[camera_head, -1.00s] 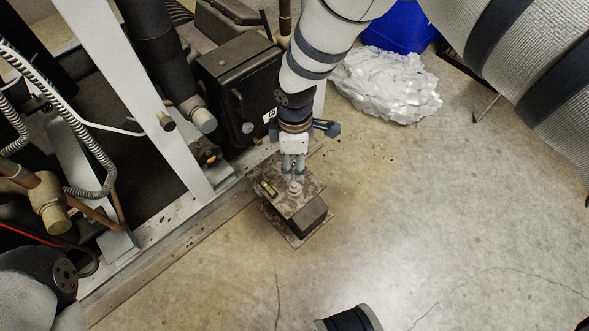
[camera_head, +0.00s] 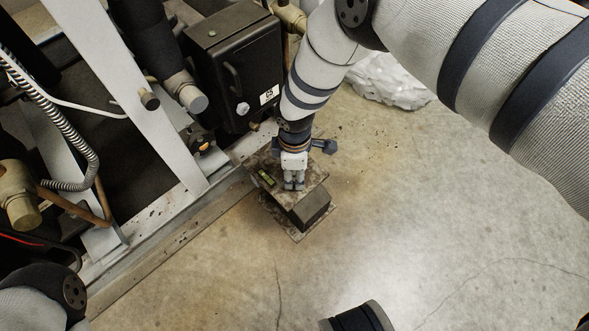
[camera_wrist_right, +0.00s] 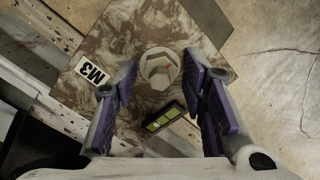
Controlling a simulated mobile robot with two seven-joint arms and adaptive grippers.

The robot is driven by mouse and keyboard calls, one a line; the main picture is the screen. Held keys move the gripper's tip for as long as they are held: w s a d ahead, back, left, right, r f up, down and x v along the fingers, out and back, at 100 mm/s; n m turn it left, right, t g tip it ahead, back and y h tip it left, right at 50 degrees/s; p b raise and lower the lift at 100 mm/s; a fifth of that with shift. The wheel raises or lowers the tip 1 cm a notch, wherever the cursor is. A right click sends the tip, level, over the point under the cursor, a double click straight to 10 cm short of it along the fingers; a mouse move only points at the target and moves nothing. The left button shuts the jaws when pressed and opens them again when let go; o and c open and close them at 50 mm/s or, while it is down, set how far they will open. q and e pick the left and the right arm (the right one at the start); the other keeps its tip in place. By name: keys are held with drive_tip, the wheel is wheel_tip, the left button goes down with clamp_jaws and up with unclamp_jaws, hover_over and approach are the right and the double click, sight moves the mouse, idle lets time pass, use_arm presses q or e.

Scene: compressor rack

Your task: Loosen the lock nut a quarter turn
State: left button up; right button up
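The lock nut (camera_wrist_right: 159,68) is a pale hexagonal nut on a stud, on a rust-stained metal plate marked M3 (camera_wrist_right: 125,35). In the right wrist view it lies between the tips of my right gripper's two purple-padded fingers, with gaps visible on both sides. The fingers are open; how far down they reach beside the nut I cannot tell. In the head view my right gripper (camera_head: 294,184) points down over the plate (camera_head: 312,182) and hides the nut. My left gripper is not in view.
A green level vial (camera_head: 267,179) lies on the plate beside the gripper; it also shows in the wrist view (camera_wrist_right: 165,117). A dark block (camera_head: 312,210) sits at the near side. The rack frame (camera_head: 150,120) and a black box (camera_head: 235,70) stand left.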

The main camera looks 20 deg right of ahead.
clamp_jaws()
drive_tip(key=shift+n, duration=0.3)
drive_tip(key=n, duration=0.3)
drive_tip(key=shift+n, duration=0.3)
drive_tip(key=n+b, duration=0.1)
drive_tip(key=n, duration=0.2)
drive_tip(key=shift+n, duration=0.4)
drive_tip(key=n+b, duration=0.1)
drive_tip(key=n, duration=0.4)
drive_tip(key=n+b, duration=0.1)
drive_tip(key=n, duration=0.4)
drive_tip(key=shift+n, duration=0.4)
drive_tip(key=shift+b, duration=0.3)
